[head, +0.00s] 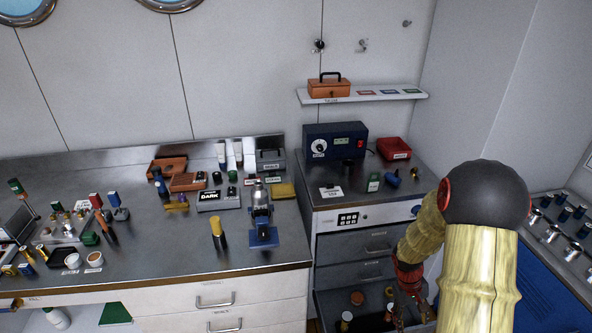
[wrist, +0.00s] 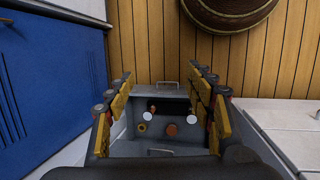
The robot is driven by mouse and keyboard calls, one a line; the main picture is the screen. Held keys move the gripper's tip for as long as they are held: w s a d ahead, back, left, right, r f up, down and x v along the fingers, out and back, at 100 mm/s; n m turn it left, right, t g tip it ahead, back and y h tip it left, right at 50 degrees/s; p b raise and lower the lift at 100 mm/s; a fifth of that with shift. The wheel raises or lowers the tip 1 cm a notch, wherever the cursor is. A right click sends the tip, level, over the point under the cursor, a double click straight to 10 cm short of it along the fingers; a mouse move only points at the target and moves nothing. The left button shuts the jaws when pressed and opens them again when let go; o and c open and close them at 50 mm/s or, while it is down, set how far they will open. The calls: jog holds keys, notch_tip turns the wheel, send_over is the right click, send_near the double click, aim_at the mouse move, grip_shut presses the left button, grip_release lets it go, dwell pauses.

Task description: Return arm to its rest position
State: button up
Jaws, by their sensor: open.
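My gripper (wrist: 163,105) is open and empty in the wrist view, its yellow-padded fingers spread to left and right. Between and beyond the fingers is a grey open drawer (wrist: 155,148) with several small round-topped items inside. In the head view my arm comes in from the lower right, bends at a dark ball-shaped joint, and reaches down to a red wrist part over the open drawer (head: 322,312) of the right-hand cabinet. My fingertips are hard to make out there. Whether they touch the drawer or its contents cannot be told.
The left workbench (head: 150,262) carries many small tools and bottles. A blue cabinet (wrist: 50,80) stands close on the left in the wrist view.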

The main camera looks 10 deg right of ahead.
jog(key=s+a+r+t+y+b, duration=0.1)
jog(key=s+a+r+t, duration=0.3)
jog(key=a+r, duration=0.7)
jog(key=s+a+r+t+y+b, duration=0.1)
jog(key=s+a+r+t+b, duration=0.3)
jog(key=r, duration=1.5)
jog(key=s+a, duration=0.4)
jog(key=a, duration=0.4)
jog(key=shift+s+r, duration=0.35)
jog(key=shift+c, duration=0.5)
